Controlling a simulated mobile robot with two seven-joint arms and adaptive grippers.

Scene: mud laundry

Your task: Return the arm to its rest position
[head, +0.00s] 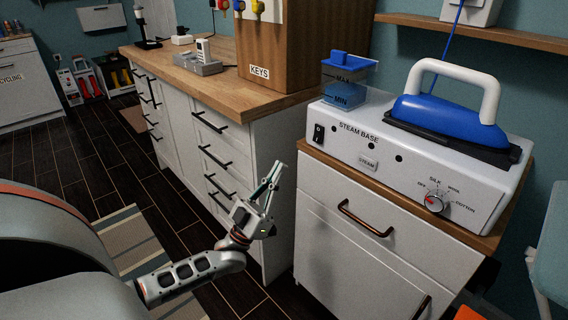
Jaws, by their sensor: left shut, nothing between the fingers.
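My left gripper (268,183) is in the head view, in front of the white drawer cabinet. It points up and its fingers are shut with nothing between them. My left arm (190,272) reaches in from the lower left over the floor. My right gripper is not in view.
A steam base (405,160) with a blue iron (445,113) and a water tank (346,90) stands on a white cabinet (345,235) at the right. A wooden counter (225,80) holds a key box (285,45). A striped rug (135,240) lies on the dark floor.

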